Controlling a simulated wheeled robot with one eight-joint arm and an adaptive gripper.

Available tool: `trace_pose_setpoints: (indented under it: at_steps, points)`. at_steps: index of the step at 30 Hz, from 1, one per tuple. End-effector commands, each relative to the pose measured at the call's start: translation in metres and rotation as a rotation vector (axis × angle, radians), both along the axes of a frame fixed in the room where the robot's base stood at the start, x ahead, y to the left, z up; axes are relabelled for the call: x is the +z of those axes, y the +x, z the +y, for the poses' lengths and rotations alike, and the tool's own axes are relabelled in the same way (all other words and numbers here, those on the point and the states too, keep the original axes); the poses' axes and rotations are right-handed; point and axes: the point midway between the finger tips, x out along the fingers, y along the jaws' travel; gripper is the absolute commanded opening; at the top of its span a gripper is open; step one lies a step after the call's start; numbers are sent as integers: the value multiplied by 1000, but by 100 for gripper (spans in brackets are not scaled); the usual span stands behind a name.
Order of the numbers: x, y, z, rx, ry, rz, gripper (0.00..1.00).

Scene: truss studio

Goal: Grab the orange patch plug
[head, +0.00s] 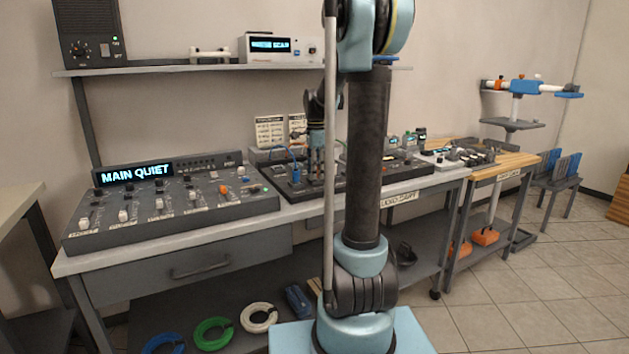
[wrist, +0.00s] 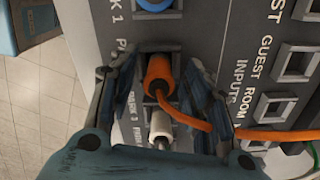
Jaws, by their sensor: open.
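The orange patch plug (wrist: 158,70) is upright in a socket of the patch panel (wrist: 225,30), near the middle of the wrist view. An orange cable (wrist: 265,135) curves from it to the right. My gripper (wrist: 158,82) is open, with one finger on each side of the orange plug. I cannot tell whether either finger touches it. In the head view my gripper (head: 316,160) points down over the panel (head: 285,185) on the bench, and the orange plug cannot be made out there.
A white plug (wrist: 160,127) sits just below the orange one in the wrist view, and a blue plug (wrist: 154,4) just above. Empty square sockets (wrist: 276,107) line the right. A mixing console (head: 170,205) stands left of the panel on the bench.

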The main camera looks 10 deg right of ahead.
Motion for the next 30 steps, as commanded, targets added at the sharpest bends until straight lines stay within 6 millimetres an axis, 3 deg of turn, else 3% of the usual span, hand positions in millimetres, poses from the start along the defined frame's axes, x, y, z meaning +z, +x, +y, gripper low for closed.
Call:
trace_pose_setpoints:
  at_steps: [9, 15, 16, 26, 30]
  points:
    - [-6, 0, 0, 0, 0, 0, 45]
    - [-6, 0, 0, 1, 0, 0, 2]
    - [-6, 0, 0, 1, 0, 0, 0]
    - [-4, 0, 0, 1, 0, 0, 0]
    - [7, 0, 0, 1, 0, 0, 0]
